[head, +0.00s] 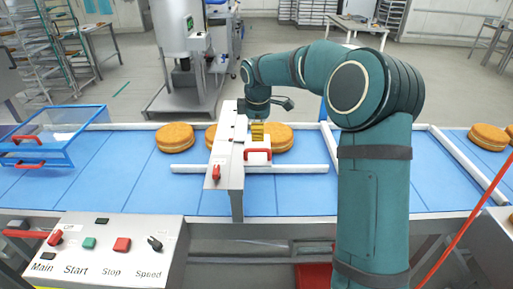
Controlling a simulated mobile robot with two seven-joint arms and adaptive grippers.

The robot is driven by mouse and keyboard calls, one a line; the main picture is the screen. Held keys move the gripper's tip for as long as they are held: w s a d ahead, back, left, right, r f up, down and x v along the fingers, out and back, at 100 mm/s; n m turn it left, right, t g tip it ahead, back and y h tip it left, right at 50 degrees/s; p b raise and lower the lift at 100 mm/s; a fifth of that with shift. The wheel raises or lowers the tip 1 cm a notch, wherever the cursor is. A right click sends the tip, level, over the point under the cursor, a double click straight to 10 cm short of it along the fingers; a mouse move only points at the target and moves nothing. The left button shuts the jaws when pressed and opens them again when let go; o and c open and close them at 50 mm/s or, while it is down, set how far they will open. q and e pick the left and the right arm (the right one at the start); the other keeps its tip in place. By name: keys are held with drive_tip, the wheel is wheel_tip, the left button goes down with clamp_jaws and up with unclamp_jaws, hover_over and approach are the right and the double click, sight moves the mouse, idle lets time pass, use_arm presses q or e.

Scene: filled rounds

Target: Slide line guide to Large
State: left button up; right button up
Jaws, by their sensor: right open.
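The line guide is a pair of pale rails (290,168) lying along the blue conveyor, with a red handle (257,154) at the middle. A white crosswise housing (229,165) stands over the belt beside the handle. A yellow piece (257,132) shows just behind the handle. I cannot read any size marking such as Large. My right gripper (271,104) is open above and behind the red handle, apart from it as far as I can see; its own wrist partly hides it. My left gripper is not in view.
Round filled cakes (174,137) sit on the belt (140,175), some partly hidden by the housing. More cakes (488,137) lie at the far right. A blue clear guard (60,140) covers the left end. A control panel (95,245) with Main, Start, Stop and Speed stands front left.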

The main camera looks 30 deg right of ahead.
sight(257, 149)
drive_tip(key=f, duration=0.3)
drive_tip(key=w+f, duration=0.1)
drive_tip(key=f, duration=0.2)
drive_tip(key=d+f, duration=0.1)
drive_tip(key=f, duration=0.2)
drive_tip(key=shift+w, duration=0.4)
drive_tip(key=shift+o, duration=0.2)
drive_tip(key=shift+r, duration=0.1)
clamp_jaws()
